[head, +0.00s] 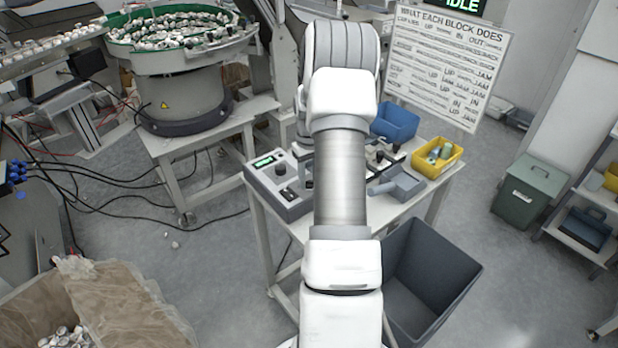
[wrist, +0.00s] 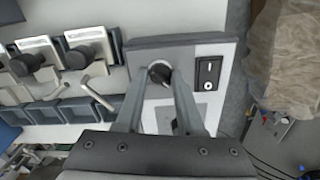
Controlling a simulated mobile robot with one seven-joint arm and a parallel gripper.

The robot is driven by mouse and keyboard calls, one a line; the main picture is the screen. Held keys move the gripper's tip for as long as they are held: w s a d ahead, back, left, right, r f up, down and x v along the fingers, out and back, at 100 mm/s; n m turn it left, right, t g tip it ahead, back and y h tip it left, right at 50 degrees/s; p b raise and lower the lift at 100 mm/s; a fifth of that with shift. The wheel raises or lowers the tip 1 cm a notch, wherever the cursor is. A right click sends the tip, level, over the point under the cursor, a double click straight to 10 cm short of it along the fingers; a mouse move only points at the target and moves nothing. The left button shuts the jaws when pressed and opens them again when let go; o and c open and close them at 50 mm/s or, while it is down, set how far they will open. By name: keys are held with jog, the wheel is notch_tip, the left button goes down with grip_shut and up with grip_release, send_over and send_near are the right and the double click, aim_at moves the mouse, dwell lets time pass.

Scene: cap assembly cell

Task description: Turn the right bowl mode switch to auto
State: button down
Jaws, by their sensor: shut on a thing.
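A grey control box (head: 268,196) with a green-lit display stands on the left part of the worktable. It also shows in the wrist view (wrist: 215,107), with a pale panel, a black rocker switch (wrist: 208,72) and a dark round knob (wrist: 159,72). I take this knob to be the mode switch; no label is legible. My gripper (wrist: 160,80) is shut on the knob, one finger on each side. Its pointing direction is unclear. In the head view my arm hides the gripped knob and most of the gripper.
On the worktable (head: 428,190) are a blue bin (head: 396,122) and a yellow bin (head: 437,158) with parts. Black-knobbed levers (wrist: 80,57) stand beside the box. A dark open bin (head: 425,290) stands in front. A bowl feeder (head: 185,95) stands at left.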

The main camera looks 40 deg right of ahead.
jog(key=c, duration=0.6)
grip_release()
jog(key=shift+o, duration=0.2)
notch_tip(320, 180, up, 18)
jog(key=p, duration=0.1)
jog(key=shift+f, duration=0.25)
